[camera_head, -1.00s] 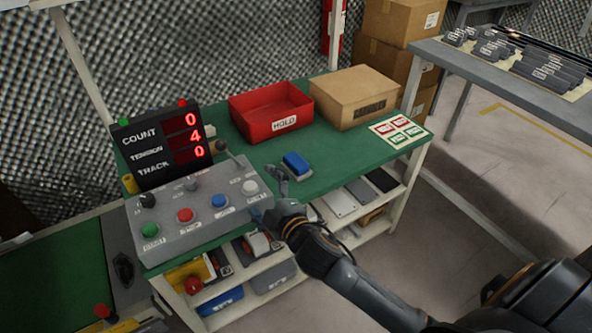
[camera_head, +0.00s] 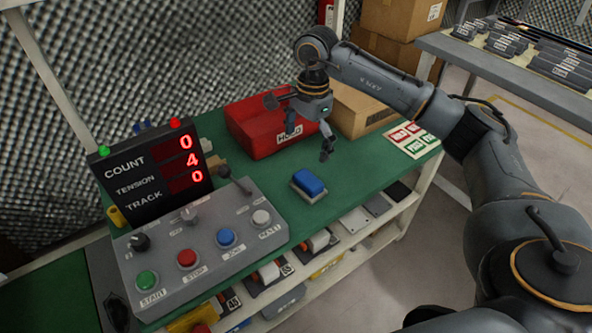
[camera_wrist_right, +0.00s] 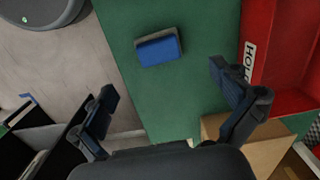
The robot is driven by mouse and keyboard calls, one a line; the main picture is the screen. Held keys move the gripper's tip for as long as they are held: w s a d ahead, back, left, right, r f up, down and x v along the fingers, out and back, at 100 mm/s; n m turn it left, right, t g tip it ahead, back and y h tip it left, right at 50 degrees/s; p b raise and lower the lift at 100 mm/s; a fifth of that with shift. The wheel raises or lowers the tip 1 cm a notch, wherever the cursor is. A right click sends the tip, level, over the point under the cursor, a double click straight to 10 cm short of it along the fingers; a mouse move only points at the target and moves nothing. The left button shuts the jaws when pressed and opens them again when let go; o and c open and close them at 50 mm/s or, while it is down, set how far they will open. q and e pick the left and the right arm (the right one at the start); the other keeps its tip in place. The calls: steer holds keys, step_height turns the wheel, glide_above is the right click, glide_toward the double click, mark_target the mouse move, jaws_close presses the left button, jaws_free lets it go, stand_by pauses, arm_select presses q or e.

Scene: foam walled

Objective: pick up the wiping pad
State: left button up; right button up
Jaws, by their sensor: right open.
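The wiping pad (camera_head: 309,183) is a small blue block with a pale grey underside. It lies on the green bench top, in front of the red bin and right of the control box. It also shows in the right wrist view (camera_wrist_right: 158,48), near the top centre. My right gripper (camera_head: 309,143) is open and empty, above the bench beside the red bin, higher than the pad and behind it in the head view. In the right wrist view its two fingers (camera_wrist_right: 165,92) are spread wide, with the pad beyond them. My left gripper is not in view.
The red HOLD bin (camera_head: 262,128) and a cardboard box (camera_head: 362,112) stand at the back of the green bench (camera_head: 262,180). A grey control box (camera_head: 200,240) with buttons and a lever, and a lit display (camera_head: 150,168), are at left. A label card (camera_head: 410,138) lies at right.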

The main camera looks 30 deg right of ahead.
steer(key=d+f, duration=0.1)
steer(key=d, duration=0.1)
steer(key=b, duration=0.1)
glide_above(311, 177)
steer(key=shift+h, duration=0.3)
step_height(311, 177, down, 6)
steer(key=shift+w+d, duration=0.1)
steer(key=shift+f+b, duration=0.4)
steer(key=shift+f, duration=2.65)
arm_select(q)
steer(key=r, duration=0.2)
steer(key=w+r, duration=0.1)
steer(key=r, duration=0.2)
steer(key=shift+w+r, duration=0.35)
arm_select(e)
steer(key=shift+c, duration=0.2)
steer(key=c, duration=1.2)
steer(key=shift+o, duration=0.2)
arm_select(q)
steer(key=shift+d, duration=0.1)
arm_select(e)
steer(key=shift+r, duration=0.1)
